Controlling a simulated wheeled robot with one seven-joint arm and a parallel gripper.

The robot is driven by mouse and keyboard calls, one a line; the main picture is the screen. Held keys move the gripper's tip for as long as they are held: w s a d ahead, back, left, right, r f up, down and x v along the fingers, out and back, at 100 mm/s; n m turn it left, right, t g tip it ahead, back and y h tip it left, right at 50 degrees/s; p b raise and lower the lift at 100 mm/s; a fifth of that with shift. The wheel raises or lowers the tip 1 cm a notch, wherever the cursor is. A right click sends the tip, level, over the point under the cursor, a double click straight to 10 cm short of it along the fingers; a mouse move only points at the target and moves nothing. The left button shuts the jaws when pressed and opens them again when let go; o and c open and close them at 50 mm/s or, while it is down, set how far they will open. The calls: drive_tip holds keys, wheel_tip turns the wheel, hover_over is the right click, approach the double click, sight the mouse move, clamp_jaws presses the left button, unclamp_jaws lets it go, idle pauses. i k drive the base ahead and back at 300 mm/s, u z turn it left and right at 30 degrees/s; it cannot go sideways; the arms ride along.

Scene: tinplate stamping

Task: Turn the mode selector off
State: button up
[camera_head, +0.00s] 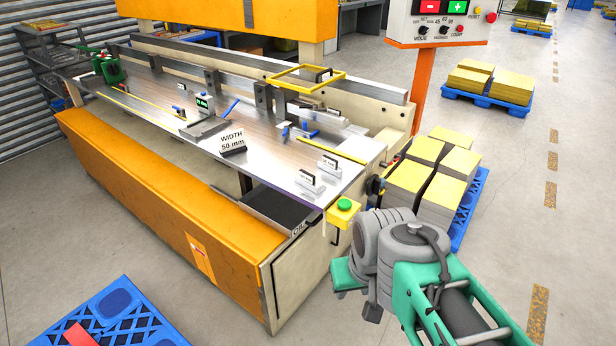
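The mode selector (423,30) is a small dark knob above the printed word MODE. It sits at the lower left of the white control panel (398,24), which stands on an orange post at the top right. The knob is too small to read its setting. My arm reaches in from the lower right with a grey wrist. My gripper (348,276) shows partly as a green piece below the green push button, well away from the panel. Its fingertips are not clearly seen, so I cannot tell whether it is open or shut.
A second knob (445,30), red and green buttons and a red emergency stop (493,16) share the panel area. The long orange machine (160,195) with its metal table fills the left. Stacked sheets on a blue pallet (470,205) stand below the panel.

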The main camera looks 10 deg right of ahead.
sight(422, 30)
drive_tip(key=z, duration=0.8)
drive_tip(key=k, duration=1.1)
drive_tip(key=z, duration=1.6)
drive_tip(key=i, duration=3.3)
drive_tip(key=u, duration=0.4)
drive_tip(key=i, duration=1.6)
drive_tip(key=u, duration=1.8)
drive_tip(key=i, duration=1.05)
drive_tip(key=u, duration=1.15)
drive_tip(key=i, duration=0.2)
drive_tip(key=u, duration=0.05)
